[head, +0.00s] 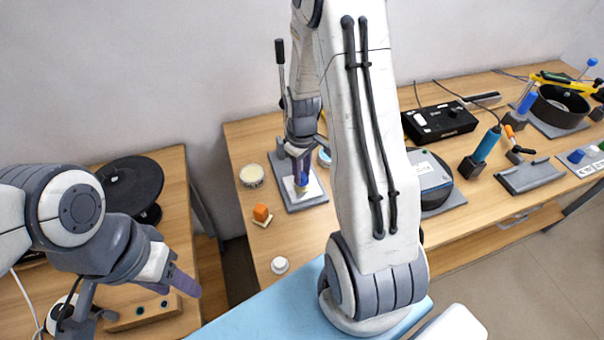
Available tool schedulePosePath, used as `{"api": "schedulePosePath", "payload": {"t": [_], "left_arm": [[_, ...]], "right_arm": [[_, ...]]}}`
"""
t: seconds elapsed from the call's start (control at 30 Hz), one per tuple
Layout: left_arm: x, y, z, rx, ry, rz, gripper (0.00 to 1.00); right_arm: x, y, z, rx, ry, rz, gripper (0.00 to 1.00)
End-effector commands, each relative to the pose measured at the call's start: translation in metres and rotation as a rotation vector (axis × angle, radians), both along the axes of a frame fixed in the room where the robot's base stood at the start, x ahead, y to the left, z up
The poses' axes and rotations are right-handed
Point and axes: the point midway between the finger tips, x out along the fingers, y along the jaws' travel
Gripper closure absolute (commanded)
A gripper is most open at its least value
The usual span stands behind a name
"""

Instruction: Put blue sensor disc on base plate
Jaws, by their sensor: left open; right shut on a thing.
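My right gripper (301,184), at the end of the large arm crossing the middle of the head view, points down over the grey base plate (312,203) on the back table. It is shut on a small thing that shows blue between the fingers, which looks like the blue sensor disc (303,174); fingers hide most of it. A pale patch shows just below the fingertips; I cannot tell whether the disc touches the plate. My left gripper (180,283) is open and empty at lower left, over the left table.
A dark round device (430,180) stands further right.

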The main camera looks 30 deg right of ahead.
Motion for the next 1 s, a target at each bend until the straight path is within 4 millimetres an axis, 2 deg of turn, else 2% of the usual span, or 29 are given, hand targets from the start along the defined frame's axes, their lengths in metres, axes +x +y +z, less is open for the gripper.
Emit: {"api": "schedulePosePath", "payload": {"t": [0.13, 0.53, 0.57, 0.6, 0.63, 1.0], "left_arm": [[0.0, 0.0, 0.004, 0.0, 0.0, 0.0, 0.5], [0.0, 0.0, 0.0, 0.0, 0.0, 0.0, 0.5], [0.0, 0.0, 0.001, 0.0, 0.0, 0.0, 0.5], [0.0, 0.0, 0.001, 0.0, 0.0, 0.0, 0.5], [0.0, 0.0, 0.001, 0.0, 0.0, 0.0, 0.5], [0.0, 0.0, 0.005, 0.0, 0.0, 0.0, 0.5]], "right_arm": [[0.0, 0.001, -0.016, 0.001, 0.001, 0.001, 1.0], [0.0, 0.001, -0.022, 0.0, 0.0, 0.002, 1.0], [0.0, 0.001, -0.021, 0.0, -0.001, 0.002, 0.6], [0.0, 0.001, -0.02, -0.001, -0.001, 0.002, 0.45], [0.0, 0.001, -0.02, 0.0, -0.001, 0.002, 0.38], [0.0, 0.001, -0.015, -0.001, -0.001, 0.002, 0.38]]}}
